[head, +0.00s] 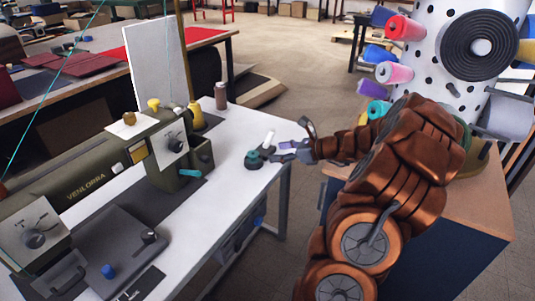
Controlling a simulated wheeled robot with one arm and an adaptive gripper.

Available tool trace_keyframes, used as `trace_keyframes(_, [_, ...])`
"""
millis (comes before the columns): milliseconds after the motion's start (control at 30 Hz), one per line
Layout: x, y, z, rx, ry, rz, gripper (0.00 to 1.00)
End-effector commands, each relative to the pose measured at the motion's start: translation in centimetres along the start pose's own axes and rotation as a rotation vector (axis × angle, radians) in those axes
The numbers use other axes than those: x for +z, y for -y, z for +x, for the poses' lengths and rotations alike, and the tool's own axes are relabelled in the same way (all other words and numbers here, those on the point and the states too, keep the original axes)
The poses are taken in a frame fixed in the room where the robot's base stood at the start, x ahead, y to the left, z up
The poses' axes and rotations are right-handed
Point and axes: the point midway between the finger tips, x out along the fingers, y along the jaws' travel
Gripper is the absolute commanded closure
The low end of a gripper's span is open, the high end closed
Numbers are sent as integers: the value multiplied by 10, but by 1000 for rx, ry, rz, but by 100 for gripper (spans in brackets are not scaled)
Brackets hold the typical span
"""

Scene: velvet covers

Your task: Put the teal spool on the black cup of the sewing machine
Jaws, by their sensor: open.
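The green sewing machine (85,185) stands on the white table at the left. A small teal piece, which looks like the teal spool (254,156), is at a low black cup-like base (253,165) near the table's right edge. I cannot tell exactly how it is seated. A white upright piece (268,138) rises beside it. My gripper (290,144) is open just to the right of the teal piece, close to it and apparently holding nothing. Small size hides whether a finger touches it.
A white perforated stand (444,75) with several coloured spools is at the upper right, behind my arm. A brown bottle (221,96) and a yellow cone (196,115) stand at the back of the white table (226,190). A wooden-topped cabinet (480,206) is at the right.

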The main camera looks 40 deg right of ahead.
Motion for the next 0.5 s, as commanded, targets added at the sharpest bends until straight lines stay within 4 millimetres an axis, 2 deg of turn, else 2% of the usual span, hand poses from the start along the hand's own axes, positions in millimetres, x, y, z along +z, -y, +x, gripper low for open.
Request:
trace_keyframes(100, [0, 1, -15, -2, 0, -1, 33])
trace_keyframes(200, [0, 0, -21, -1, -1, -1, 33])
trace_keyframes(400, [0, 0, -25, 1, -2, -2, 33])
trace_keyframes(500, [5, -10, -18, 25, -9, -30, 33])
